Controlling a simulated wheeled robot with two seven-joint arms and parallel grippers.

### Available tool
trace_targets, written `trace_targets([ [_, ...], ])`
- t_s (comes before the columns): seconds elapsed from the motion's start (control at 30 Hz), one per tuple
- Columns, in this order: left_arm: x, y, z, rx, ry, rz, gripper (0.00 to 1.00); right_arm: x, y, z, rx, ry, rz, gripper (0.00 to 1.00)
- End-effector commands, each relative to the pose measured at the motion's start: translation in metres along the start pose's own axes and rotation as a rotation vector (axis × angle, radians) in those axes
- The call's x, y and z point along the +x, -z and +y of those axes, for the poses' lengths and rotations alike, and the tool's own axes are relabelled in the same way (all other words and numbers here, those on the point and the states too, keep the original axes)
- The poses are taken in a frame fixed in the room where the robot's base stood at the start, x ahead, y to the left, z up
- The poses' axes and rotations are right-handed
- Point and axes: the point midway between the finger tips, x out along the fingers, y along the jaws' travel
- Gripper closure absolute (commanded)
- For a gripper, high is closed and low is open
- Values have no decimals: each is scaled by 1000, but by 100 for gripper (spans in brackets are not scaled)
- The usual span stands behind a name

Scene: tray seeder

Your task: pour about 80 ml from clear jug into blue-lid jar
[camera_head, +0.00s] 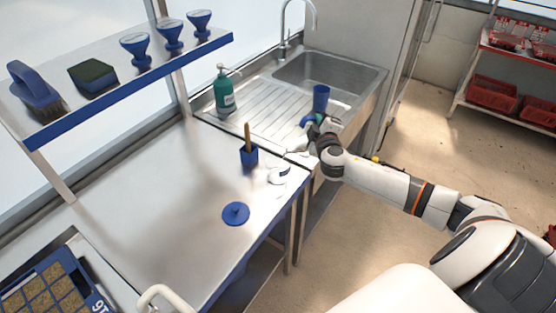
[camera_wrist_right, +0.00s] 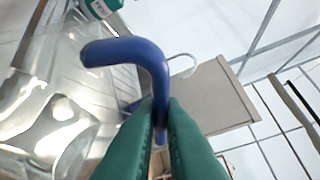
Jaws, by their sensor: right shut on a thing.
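My right gripper (camera_head: 311,124) is beside the drainboard at the table's far end. In the right wrist view its green fingertips (camera_wrist_right: 160,125) are shut on a curved blue handle (camera_wrist_right: 140,52). The clear jug (camera_wrist_right: 40,115) shows as a see-through body left of that handle; its liquid level and tilt cannot be told. In the head view the jug is hard to make out. A small pale jar (camera_head: 279,175) with a label stands on the table, nearer than the gripper. A blue knobbed lid (camera_head: 235,213) lies apart from it on the table. My left gripper is not in view.
A blue pot (camera_head: 249,156) with a wooden handle stands behind the jar. A blue cup (camera_head: 321,98) shows near the sink (camera_head: 335,75), just beyond my gripper. A green pump bottle (camera_head: 224,92) stands by the drainboard. The table's middle (camera_head: 165,195) is clear.

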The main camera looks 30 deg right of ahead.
Motion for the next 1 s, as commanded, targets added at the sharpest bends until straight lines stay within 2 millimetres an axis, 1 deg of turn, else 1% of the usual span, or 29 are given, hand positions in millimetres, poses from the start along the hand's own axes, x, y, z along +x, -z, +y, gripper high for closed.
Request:
trace_targets([
  [1.0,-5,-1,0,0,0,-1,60,-3,-9,-4,-63,25,-4,100],
])
